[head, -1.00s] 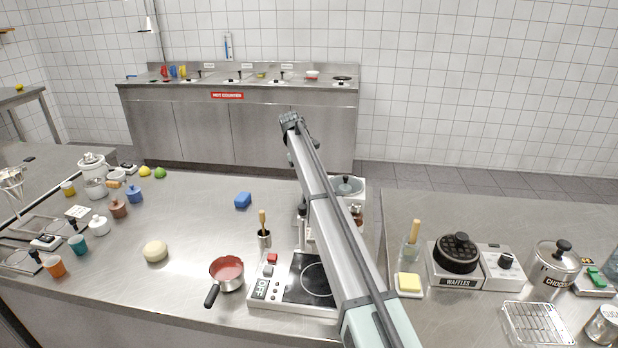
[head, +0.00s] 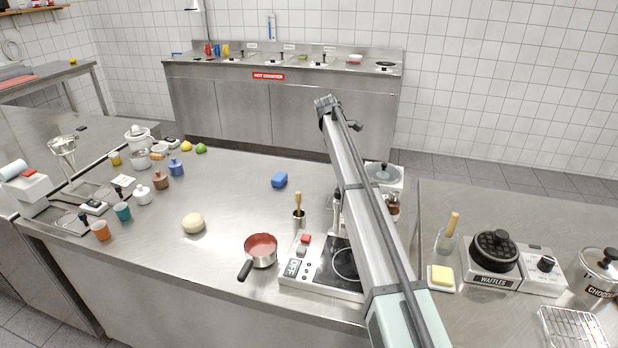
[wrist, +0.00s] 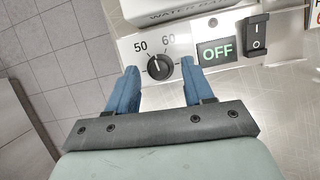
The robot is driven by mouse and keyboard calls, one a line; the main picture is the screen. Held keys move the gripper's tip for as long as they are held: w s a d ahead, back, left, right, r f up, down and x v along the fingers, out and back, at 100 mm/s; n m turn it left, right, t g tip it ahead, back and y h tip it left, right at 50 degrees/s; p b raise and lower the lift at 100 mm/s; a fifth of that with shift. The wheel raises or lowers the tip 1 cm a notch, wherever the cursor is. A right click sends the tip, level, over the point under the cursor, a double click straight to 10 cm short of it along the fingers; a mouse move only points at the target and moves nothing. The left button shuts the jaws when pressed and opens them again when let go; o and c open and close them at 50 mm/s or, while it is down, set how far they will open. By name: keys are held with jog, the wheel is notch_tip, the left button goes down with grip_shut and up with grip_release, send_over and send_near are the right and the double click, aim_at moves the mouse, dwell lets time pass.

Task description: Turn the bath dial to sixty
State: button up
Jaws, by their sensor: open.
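The bath dial (wrist: 160,67) is a round black knob on a light panel in the wrist view, with 50 and 60 printed above it. Its white mark points up, somewhere between the two numbers; the exact setting is too small to tell. My gripper (wrist: 158,70) is open, one blue finger on each side of the dial. Whether the fingers touch it I cannot tell. In the head view the water bath (head: 383,172) is partly hidden behind my arm, and my gripper and the dial do not show.
Right of the dial are a green OFF display (wrist: 217,52) and a black rocker switch (wrist: 256,36). A hotplate (head: 325,268) with a red pan (head: 261,247) at its left stands at the counter's front. A waffle maker (head: 493,258) is at right. The counter's middle is mostly clear.

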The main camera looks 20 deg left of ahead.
jog(key=w+a+r+n+t, duration=0.15)
jog(key=a+r, duration=0.35)
jog(key=r, duration=0.7)
jog(key=s+d+f+n+t, duration=0.2)
jog(key=s+d+t, duration=0.3)
jog(key=s, duration=0.8)
jog(key=s+a+n, duration=0.1)
jog(key=s+a, duration=0.1)
jog(key=s, duration=0.6)
jog(key=s+a+n, duration=0.1)
jog(key=s+a, duration=0.2)
jog(key=s, duration=0.5)
jog(key=shift+a+f, duration=0.35)
jog(key=shift+f, duration=0.1)
